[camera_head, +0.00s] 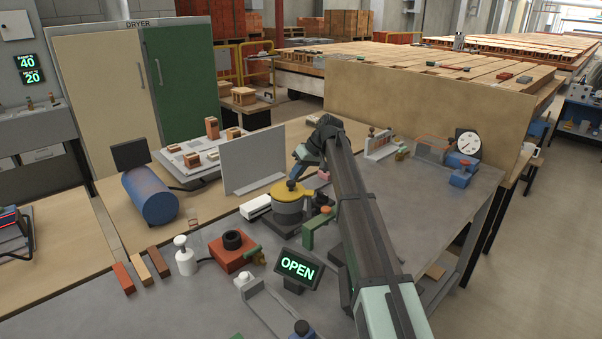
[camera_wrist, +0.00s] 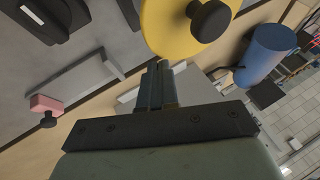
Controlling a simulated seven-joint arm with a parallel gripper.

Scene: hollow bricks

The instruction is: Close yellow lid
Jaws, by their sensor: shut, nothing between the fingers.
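The yellow lid (camera_head: 272,192) lies at the top of a grey round pot (camera_head: 289,212) on the grey bench. In the wrist view the yellow lid (camera_wrist: 165,28) is a round disc with a black knob (camera_wrist: 210,20). I cannot tell whether it sits fully flat on the pot's rim.
A sign reading "OPEN" (camera_head: 299,267) stands in front of the pot. A grey upright panel (camera_head: 252,160) and a blue cylinder (camera_head: 150,196) are to the left. A red block with a black ring (camera_head: 233,250) and a white bottle (camera_head: 185,257) stand front left. A dial gauge (camera_head: 467,143) is at the right.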

